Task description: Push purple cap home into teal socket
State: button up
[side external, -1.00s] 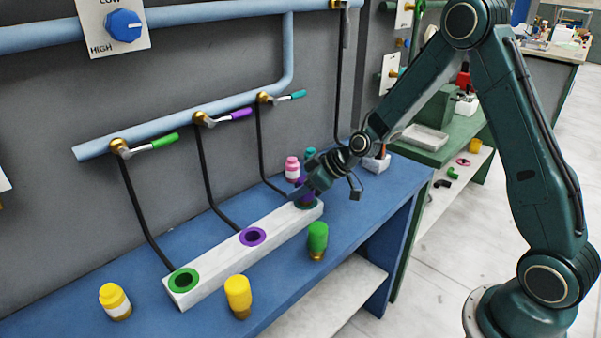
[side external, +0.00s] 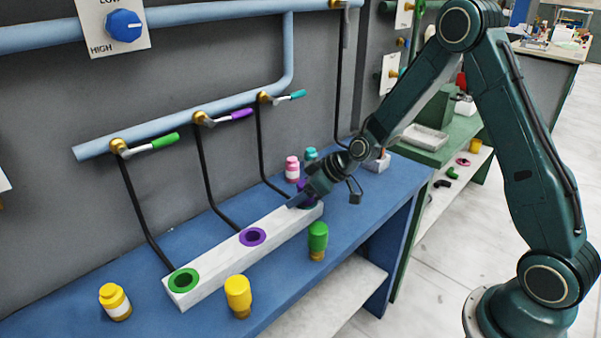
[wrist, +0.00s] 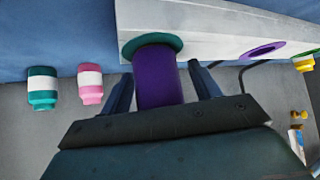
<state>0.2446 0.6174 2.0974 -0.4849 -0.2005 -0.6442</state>
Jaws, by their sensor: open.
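The purple cap (wrist: 157,80) stands at the teal socket (wrist: 132,46), with its end inside or against the teal ring; how deep it sits I cannot tell. In the side view the cap (side external: 303,186) is mostly hidden behind my gripper at the far right end of the white block. My gripper (wrist: 162,84) is open, with one finger on each side of the cap and a visible gap to each. In the side view my gripper (side external: 304,198) is low over that block end.
The white block (side external: 213,268) also has a purple socket (side external: 252,236) and a green socket (side external: 184,280). A green bottle (side external: 318,238), yellow bottles (side external: 238,294) (side external: 115,301), a pink bottle (side external: 292,168) and a teal bottle (side external: 311,154) stand around it on the blue bench (side external: 382,207).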

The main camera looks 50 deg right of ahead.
jog(key=v, duration=1.4)
dwell(0.7)
jog(key=s+a+r+m+g+h, duration=0.1)
jog(key=s+r, duration=0.4)
jog(key=s, duration=0.7)
jog(key=s+a+r+m+g+h, duration=0.1)
jog(key=s+a+r+m+h, duration=0.2)
jog(key=s, duration=0.9)
notch_tip(320, 180, up, 3)
jog(key=shift+s+a+r+m, duration=0.1)
jog(key=shift+s+a+m, duration=0.25)
jog(key=shift+m, duration=0.25)
